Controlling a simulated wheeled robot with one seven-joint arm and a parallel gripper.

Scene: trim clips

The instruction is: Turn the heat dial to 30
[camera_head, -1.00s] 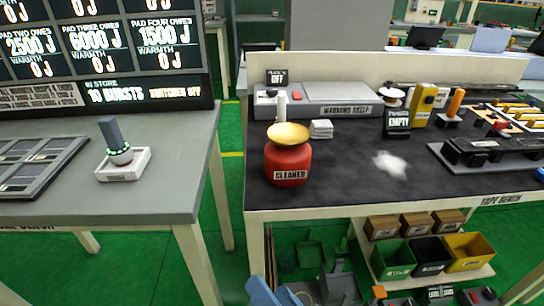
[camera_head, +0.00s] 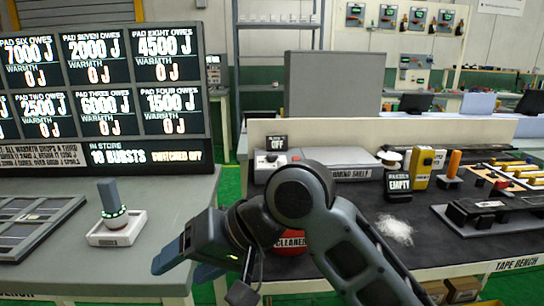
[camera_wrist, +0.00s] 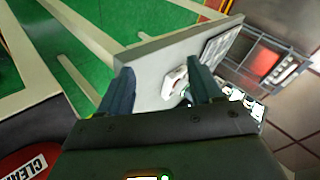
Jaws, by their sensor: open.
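The warming shelf (camera_head: 350,166) stands at the back left of the black-topped tape bench. A small sign (camera_head: 276,143) on it reads OFF. On the left end of its front unit is a small grey knob-like part (camera_head: 281,160), likely the heat dial, beside a red button (camera_head: 296,157); its setting is too small to read. My gripper (camera_head: 186,266) is open and empty, left of and in front of the shelf, apart from it. In the wrist view my gripper (camera_wrist: 163,80) points toward the grey bench, its fingers spread with nothing between them.
A red CLEANER pot (camera_head: 290,243) is partly hidden behind my arm. The grey bench (camera_head: 160,235) holds a white tray (camera_head: 118,238) with a grey-handled tool. A PAD board (camera_head: 100,90) stands behind it. An EMPTY sign (camera_head: 398,183) and white powder (camera_head: 396,229) are right of my arm.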

